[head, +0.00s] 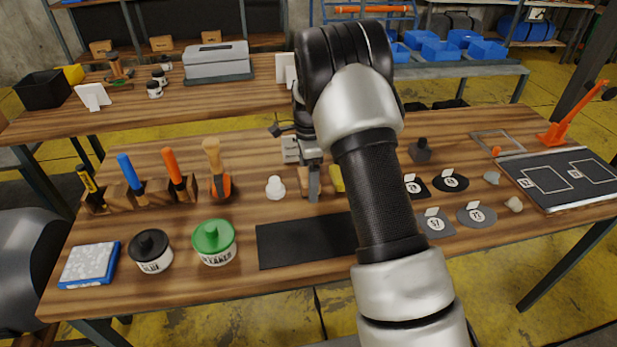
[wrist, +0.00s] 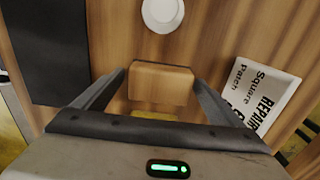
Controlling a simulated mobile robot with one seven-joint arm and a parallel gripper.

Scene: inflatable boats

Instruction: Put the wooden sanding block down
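The wooden sanding block (wrist: 161,82) is a plain light-brown block between my two fingertips in the wrist view. My gripper (wrist: 160,84) is shut on it, with a fingertip at each side. In the head view my gripper (head: 313,183) points down over the middle of the workbench, close to the wood top. The block is mostly hidden there by the finger. I cannot tell whether its underside touches the bench.
A white round piece (head: 275,188) stands just left of my gripper. A black mat (head: 302,241) lies in front. A yellow item (head: 337,178) is close on the right. A white repair card (wrist: 262,94) is nearby. Labelled patches (head: 436,222) lie further right.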

